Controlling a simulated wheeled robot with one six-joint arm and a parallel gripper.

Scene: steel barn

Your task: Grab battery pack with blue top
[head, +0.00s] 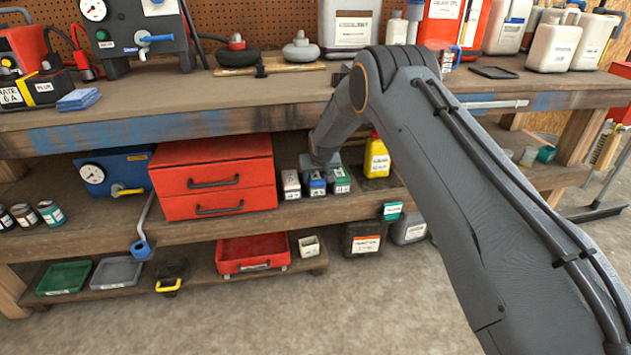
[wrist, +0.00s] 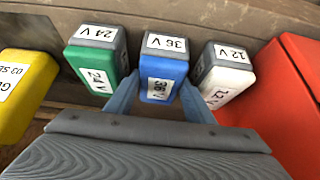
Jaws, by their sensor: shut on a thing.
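The battery pack with the blue top (wrist: 160,73) is labelled 36 V and stands upright in the middle of a row of three packs. In the head view the blue-topped pack (head: 316,184) sits on the middle shelf. My gripper (wrist: 158,97) is shut on it, one blue-grey finger on each side. A green-topped 24 V pack (wrist: 93,62) stands left of it in the wrist view, and a white-topped 12 V pack (wrist: 226,75) stands right of it. In the head view these are the green-topped pack (head: 341,181) and the white-topped pack (head: 291,184).
A red two-drawer box (head: 214,180) stands beside the packs, and a yellow bottle (head: 377,157) is on their other side. The workbench top (head: 200,98) overhangs the shelf (head: 240,215). The neighbouring packs leave narrow gaps around my fingers.

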